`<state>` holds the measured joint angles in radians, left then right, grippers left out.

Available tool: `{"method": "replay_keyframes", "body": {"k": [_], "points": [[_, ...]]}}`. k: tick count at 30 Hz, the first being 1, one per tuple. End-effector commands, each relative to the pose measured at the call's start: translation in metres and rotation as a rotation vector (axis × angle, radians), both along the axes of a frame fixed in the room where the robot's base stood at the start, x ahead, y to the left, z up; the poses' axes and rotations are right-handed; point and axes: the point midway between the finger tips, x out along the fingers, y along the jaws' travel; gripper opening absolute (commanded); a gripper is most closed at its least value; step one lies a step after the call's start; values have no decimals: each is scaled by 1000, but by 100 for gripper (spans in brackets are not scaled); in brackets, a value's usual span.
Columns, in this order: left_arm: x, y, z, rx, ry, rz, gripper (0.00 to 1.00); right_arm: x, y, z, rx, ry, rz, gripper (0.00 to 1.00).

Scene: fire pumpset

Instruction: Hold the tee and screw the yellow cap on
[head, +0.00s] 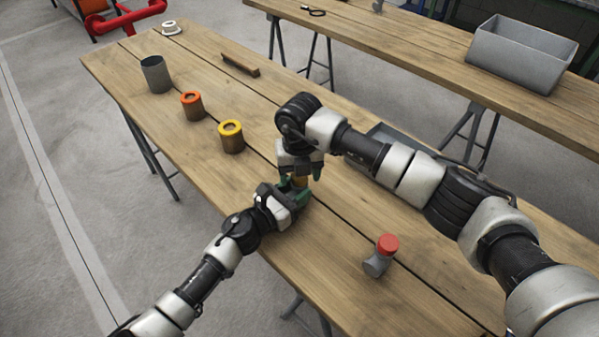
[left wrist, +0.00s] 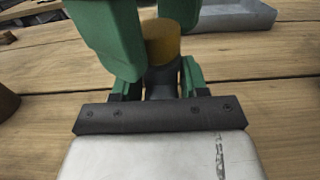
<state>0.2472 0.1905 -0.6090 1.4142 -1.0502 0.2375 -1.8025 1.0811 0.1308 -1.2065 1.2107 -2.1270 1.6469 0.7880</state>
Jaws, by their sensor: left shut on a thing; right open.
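My left gripper (head: 292,193) is shut on the grey tee (left wrist: 160,80) near the table's front edge; it also shows low in the left wrist view (left wrist: 162,85). The yellow cap (left wrist: 162,42) sits upright on top of the tee; only a sliver of the cap (head: 300,182) shows in the head view. My right gripper (head: 301,172) points down from above, and its green fingers are open on either side of the cap; they also show large in the left wrist view (left wrist: 147,35). Whether they touch the cap, and the cap's threads, I cannot tell.
A grey fitting with a red cap (head: 388,244) stands to the right. Yellow-rimmed (head: 233,143), orange-rimmed (head: 191,107) and grey (head: 155,76) cups stand to the left. A wooden bar (head: 240,65) lies behind them. A grey tray (head: 384,130) is partly behind my right arm.

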Motion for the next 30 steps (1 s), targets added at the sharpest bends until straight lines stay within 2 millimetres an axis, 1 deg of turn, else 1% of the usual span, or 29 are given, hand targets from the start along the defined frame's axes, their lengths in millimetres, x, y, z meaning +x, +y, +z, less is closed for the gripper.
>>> {"method": "replay_keyframes", "body": {"k": [4,9,11,18,19,20,22,26,30], "points": [[0,0,0,1,-1,1,0,1,0,13,2,-4,1,66],[0,0,0,1,-1,1,0,1,0,37,1,-5,1,66],[0,0,0,1,-1,0,0,1,0,42,-1,-2,0,66],[0,0,0,1,-1,0,0,0,0,44,0,0,0,66],[0,0,0,1,-1,0,0,0,0,44,0,0,0,64],[0,0,0,0,0,0,0,0,0,44,0,0,1,61],[0,0,0,0,0,0,0,0,0,46,0,-1,20,61],[0,0,0,0,0,0,0,1,0,55,1,-4,150,61],[0,0,0,0,0,0,0,1,0,67,0,-2,365,61]]}}
